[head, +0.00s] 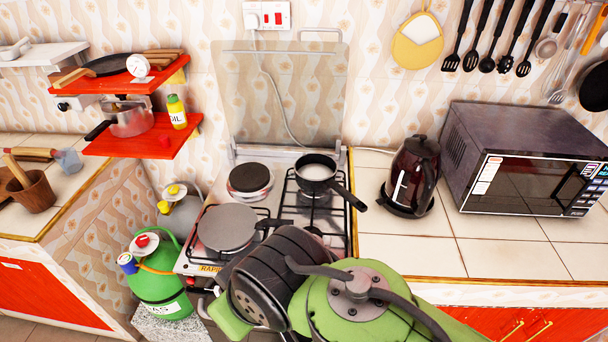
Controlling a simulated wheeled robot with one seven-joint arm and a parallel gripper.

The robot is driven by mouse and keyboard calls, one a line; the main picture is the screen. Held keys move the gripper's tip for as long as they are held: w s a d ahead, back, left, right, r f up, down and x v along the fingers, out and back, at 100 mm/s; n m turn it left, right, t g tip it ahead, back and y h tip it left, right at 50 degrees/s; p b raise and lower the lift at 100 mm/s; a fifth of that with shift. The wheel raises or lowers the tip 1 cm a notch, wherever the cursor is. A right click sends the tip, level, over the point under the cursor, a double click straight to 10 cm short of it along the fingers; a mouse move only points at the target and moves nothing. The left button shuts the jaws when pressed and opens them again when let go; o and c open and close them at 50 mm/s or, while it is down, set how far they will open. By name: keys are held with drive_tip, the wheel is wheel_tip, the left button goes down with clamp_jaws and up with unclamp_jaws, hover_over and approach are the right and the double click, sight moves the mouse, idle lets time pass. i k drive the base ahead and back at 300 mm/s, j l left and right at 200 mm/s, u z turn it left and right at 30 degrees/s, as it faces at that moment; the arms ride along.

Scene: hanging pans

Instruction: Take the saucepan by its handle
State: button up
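A small black saucepan (315,187) with a pale inside stands upright on the back right burner of the stove. Its black handle (349,198) points toward the lower right, past the stove's right edge. A shiny metal pot with a dark handle (131,122) stands on the lower red shelf at left. My green and black arm links fill the lower middle of the head view, in front of the stove. I cannot make out my gripper's fingers; nothing is visibly held.
A flat grey lid or pan (228,228) lies on the front left of the stove (333,238). A dark kettle (412,180) stands close right of the saucepan's handle, with a microwave (520,160) beyond. The counter (400,248) before the kettle is clear.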

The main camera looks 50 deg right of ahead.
sight(314, 172)
drive_tip(key=z, duration=1.7)
drive_tip(key=j+u, duration=0.3)
drive_tip(key=j, duration=0.2)
